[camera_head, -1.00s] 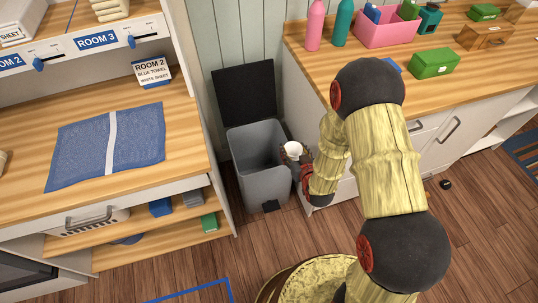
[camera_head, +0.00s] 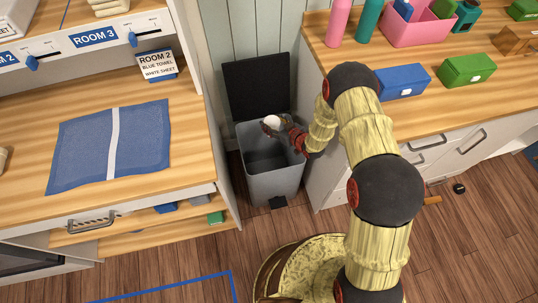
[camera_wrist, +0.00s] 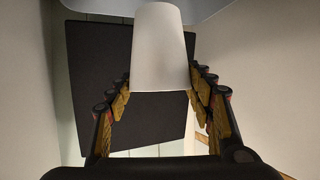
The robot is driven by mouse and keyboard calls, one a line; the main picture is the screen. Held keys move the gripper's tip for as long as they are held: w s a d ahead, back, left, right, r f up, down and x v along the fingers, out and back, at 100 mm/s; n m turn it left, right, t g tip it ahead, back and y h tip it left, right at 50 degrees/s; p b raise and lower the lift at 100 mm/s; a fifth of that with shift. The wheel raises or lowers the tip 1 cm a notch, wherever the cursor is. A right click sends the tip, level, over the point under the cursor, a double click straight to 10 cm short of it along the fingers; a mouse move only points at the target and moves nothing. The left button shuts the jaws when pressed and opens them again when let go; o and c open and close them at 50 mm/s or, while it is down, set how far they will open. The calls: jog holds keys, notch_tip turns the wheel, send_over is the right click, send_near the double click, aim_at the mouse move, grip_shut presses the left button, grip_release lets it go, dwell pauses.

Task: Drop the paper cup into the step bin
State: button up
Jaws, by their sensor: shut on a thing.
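The white paper cup (camera_head: 272,122) is held in my gripper (camera_head: 273,128), over the back part of the step bin's opening. In the wrist view the cup (camera_wrist: 160,50) is between the two fingers of my gripper (camera_wrist: 160,85), which are shut on it. The grey step bin (camera_head: 275,187) stands on the floor between the two counters. Its black lid (camera_head: 257,85) is raised and open, leaning back toward the wall. The open lid (camera_wrist: 95,70) also shows behind the cup in the wrist view. The visible part of the bin's inside looks empty.
A left counter (camera_head: 190,190) holds a blue towel (camera_head: 85,150) and a Room 2 sign (camera_head: 157,65). The right counter (camera_head: 440,115) holds a blue box (camera_head: 402,81), a green box (camera_head: 467,69) and bottles (camera_head: 338,20). Both counters flank the bin closely.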

jog(key=shift+f+b, duration=1.2)
jog(key=shift+f, duration=1.15)
jog(key=o, duration=1.8)
jog(key=shift+s+r, duration=0.1)
jog(key=v, duration=1.2)
